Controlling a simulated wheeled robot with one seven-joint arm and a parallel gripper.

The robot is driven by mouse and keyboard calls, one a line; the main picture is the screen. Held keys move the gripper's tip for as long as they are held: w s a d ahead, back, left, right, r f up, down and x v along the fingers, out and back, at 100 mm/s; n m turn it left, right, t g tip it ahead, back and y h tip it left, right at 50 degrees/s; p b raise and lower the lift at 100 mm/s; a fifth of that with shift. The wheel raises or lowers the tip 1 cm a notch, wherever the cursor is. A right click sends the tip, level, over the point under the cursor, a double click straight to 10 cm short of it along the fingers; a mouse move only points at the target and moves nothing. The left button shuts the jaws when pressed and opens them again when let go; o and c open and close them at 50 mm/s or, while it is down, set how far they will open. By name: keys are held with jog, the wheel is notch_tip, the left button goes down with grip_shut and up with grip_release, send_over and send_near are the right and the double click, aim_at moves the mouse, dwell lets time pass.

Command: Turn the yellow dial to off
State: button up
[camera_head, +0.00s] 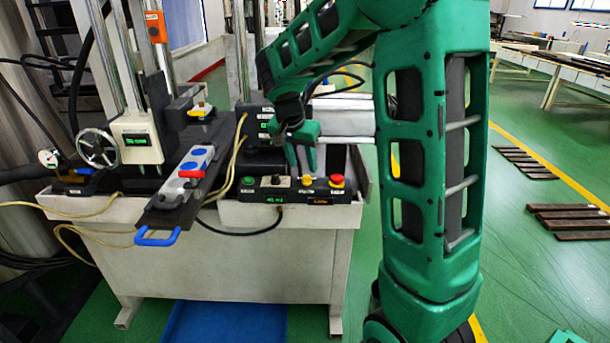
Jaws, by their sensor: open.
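The yellow dial (307,183) sits on the sloped black control panel (290,197) at the front of the machine bench, between a dark knob (277,180) and a red button on a yellow base (337,181). My green gripper (303,168) hangs from above with its fingers pointing down. It is open, with its fingertips just above and around the top of the dial. The fingers partly cover the dial, so I cannot tell whether they touch it or which way it points.
A green button (248,181) is at the panel's left end. A dark plate (185,208) with a blue handle (158,237) and a grey block with blue and red knobs (196,160) is to the left. Cables run beside the panel. My arm covers the right side.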

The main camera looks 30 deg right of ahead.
aim_at(307, 177)
jog(key=x, duration=0.6)
jog(key=shift+d, duration=0.1)
jog(key=c, duration=1)
jog(key=shift+d, duration=0.2)
jog(key=shift+a, duration=0.1)
